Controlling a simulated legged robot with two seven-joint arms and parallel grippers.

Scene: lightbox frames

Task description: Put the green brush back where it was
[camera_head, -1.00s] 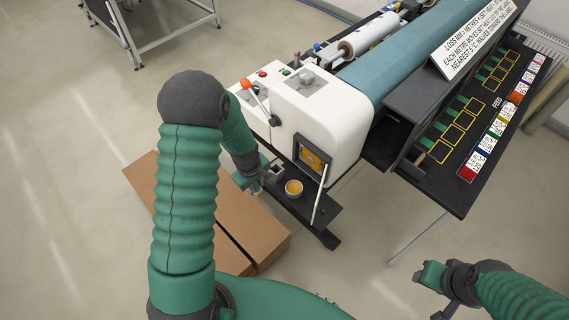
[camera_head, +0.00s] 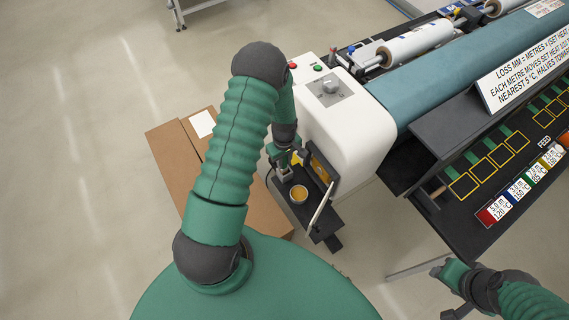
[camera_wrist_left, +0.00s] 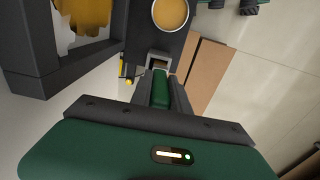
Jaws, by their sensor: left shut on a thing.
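My left gripper (camera_head: 283,166) is over the small dark shelf (camera_head: 322,222) at the white machine's end. In the left wrist view its fingers (camera_wrist_left: 161,92) are shut on the green brush (camera_wrist_left: 160,88), of which only the green handle shows. The handle lines up with a grey square holder (camera_wrist_left: 159,60), which also shows in the head view (camera_head: 285,177). I cannot tell whether the brush's lower end is inside it. A round cup of amber liquid (camera_wrist_left: 171,13) stands beside the holder, also in the head view (camera_head: 299,194). My right gripper (camera_head: 443,290) is at lower right, its jaws unclear.
The white machine housing (camera_head: 350,125) has an amber-smeared window (camera_head: 321,168) facing the shelf, with a pale bar (camera_head: 321,207) next to it. Cardboard boxes (camera_head: 175,150) lie below left. A black panel with coloured labels (camera_head: 495,210) is at right. Floor at left is clear.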

